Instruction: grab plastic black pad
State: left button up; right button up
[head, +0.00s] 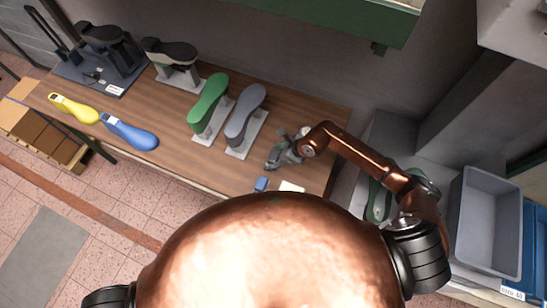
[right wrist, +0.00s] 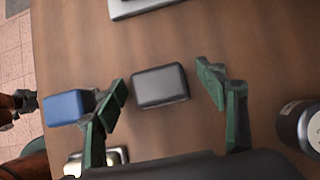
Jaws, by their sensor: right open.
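The plastic black pad (right wrist: 160,86) is a dark, rounded rectangular block lying on the wooden table in the right wrist view. My right gripper (right wrist: 161,79) is open above it, with one green finger to each side of the pad and a visible gap at both. In the head view my right gripper (head: 280,153) is over the right end of the table, and the pad cannot be made out there.
A blue block (right wrist: 69,107) lies just left of the left finger; it also shows in the head view (head: 261,184). A dark cylinder (right wrist: 300,126) stands right of the gripper. Green (head: 208,101) and grey (head: 246,112) shoe lasts stand left on the table (head: 170,130).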

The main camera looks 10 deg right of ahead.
jog(key=shift+c, duration=0.7)
jog(key=c, duration=1.1)
jog(key=shift+c, duration=0.2)
jog(key=shift+r, duration=0.15)
